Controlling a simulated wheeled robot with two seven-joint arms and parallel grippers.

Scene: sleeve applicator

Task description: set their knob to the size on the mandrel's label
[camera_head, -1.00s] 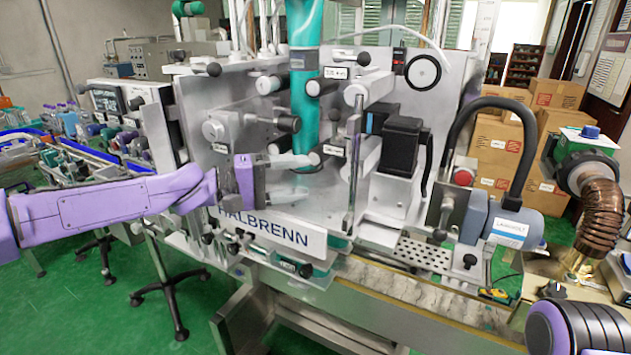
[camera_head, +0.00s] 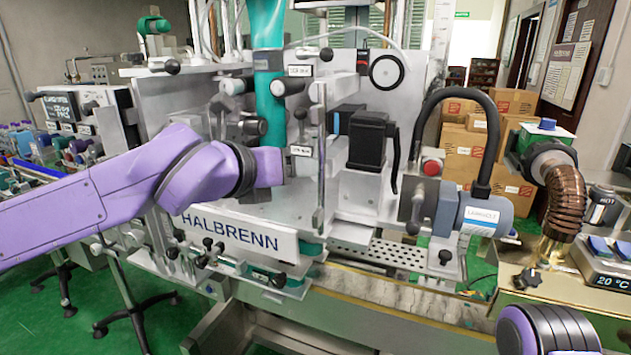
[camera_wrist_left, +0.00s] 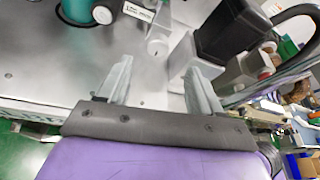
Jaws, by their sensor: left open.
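My left arm reaches in from the left in the head view, its purple wrist in front of the machine; its fingers are hidden there. In the left wrist view my left gripper (camera_wrist_left: 158,80) is open and empty, its two fingers spread before the steel plate. A teal vertical tube (camera_head: 269,105) stands on the machine, with small white labels (camera_head: 300,71) beside it, too small to read. Black round knobs sit near it, one at the top (camera_head: 327,54); I cannot tell which is the size knob. My right gripper is not in view.
A black motor block (camera_head: 374,140) stands right of the tube, close to the right finger in the wrist view. A grey motor (camera_head: 484,217) with a black hose and a red button (camera_head: 432,166) are further right. A conveyor (camera_head: 400,310) runs along the front.

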